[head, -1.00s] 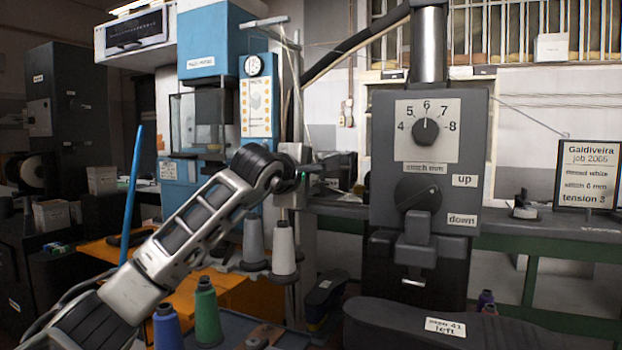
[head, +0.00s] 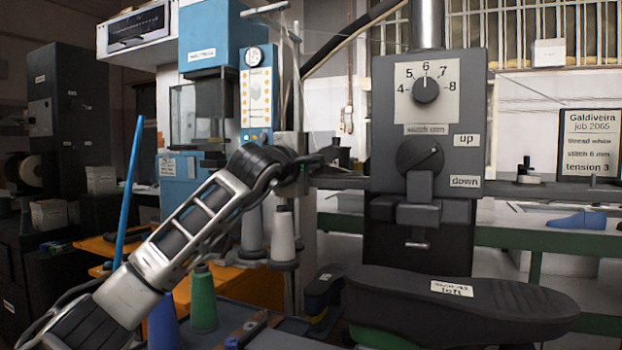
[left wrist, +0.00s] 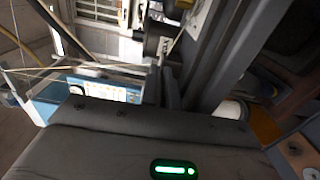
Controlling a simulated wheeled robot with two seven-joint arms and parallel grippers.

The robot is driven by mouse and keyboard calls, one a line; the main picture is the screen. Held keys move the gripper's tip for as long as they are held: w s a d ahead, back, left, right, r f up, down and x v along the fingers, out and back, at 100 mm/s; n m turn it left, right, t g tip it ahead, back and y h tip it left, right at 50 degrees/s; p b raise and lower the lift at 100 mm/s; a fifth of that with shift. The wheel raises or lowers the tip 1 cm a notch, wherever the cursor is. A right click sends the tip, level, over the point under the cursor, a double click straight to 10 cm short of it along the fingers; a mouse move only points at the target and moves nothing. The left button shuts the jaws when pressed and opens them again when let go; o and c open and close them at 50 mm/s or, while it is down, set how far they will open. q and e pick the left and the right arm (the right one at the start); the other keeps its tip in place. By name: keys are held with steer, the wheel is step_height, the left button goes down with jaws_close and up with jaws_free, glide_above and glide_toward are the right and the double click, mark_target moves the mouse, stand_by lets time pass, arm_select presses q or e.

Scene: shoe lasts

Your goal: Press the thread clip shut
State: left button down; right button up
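I cannot make out the thread clip with certainty. My left gripper (head: 325,156) is at the left side of the grey stitching machine (head: 470,95), above the spools. Its slim dark fingers appear together, with nothing visible between them. They show small in the left wrist view (left wrist: 172,88), close to a dark cylindrical part (left wrist: 158,40) with a thin pale thread running by it. Whether they touch anything there is unclear. My right gripper is out of view.
White thread cones (head: 283,235) stand just below the left gripper. A black shoe form (head: 500,312) with a label juts out in front of the machine. A green spool (head: 203,305) and a blue rod (head: 130,190) are near my left arm. A blue last (head: 577,221) lies on the right bench.

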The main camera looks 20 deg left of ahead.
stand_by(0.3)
arm_select(q)
steer(key=c, duration=1.7)
jaws_free()
